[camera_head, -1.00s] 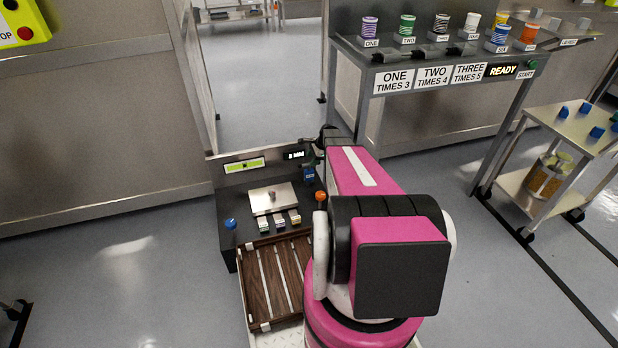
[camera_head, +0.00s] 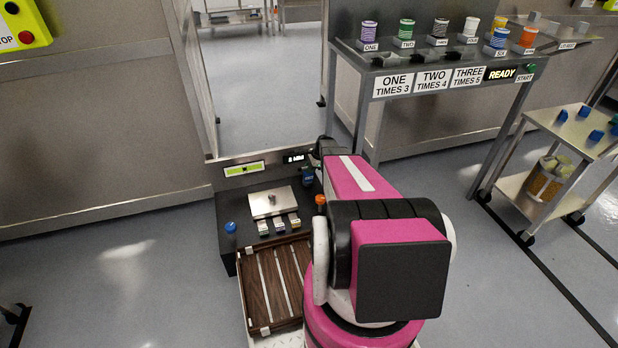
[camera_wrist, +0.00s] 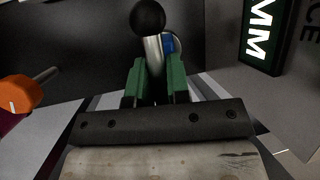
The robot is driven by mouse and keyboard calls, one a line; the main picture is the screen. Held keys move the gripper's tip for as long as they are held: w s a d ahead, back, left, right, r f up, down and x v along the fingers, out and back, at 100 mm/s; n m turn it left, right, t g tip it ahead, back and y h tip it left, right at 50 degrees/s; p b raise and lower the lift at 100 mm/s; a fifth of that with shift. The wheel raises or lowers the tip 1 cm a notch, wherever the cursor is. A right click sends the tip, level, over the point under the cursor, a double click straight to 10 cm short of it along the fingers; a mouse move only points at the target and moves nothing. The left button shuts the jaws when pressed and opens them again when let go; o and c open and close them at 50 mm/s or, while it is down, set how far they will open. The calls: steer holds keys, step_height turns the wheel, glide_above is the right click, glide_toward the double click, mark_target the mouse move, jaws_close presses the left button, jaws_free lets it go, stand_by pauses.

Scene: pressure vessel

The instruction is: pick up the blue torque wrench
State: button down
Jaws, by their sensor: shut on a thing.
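In the wrist view, my gripper (camera_wrist: 156,68) has two green finger pads closed around a silver shaft with a black ball on its end. I take this to be the torque wrench (camera_wrist: 153,50); a small blue patch shows just behind the shaft. The rest of it is hidden by the fingers. In the head view, a dark blue piece (camera_head: 307,176) shows beside my pink arm, at the right of the dark bench. My gripper is mostly hidden behind my arm there.
The dark bench (camera_head: 226,205) carries a metal plate (camera_head: 268,203), a blue knob (camera_head: 230,227) and an orange knob (camera_head: 320,198); the orange one is at left in the wrist view. A lit MM display (camera_wrist: 259,40) is close at right. A wooden slatted tray (camera_head: 257,290) lies in front.

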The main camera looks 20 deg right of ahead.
step_height(320, 180, up, 4)
steer(key=shift+r, duration=0.2)
steer(key=s+a+r, duration=0.6)
steer(key=a, duration=0.3)
steer(key=shift+s+a+r, duration=0.25)
steer(key=shift+s, duration=0.15)
stand_by(0.4)
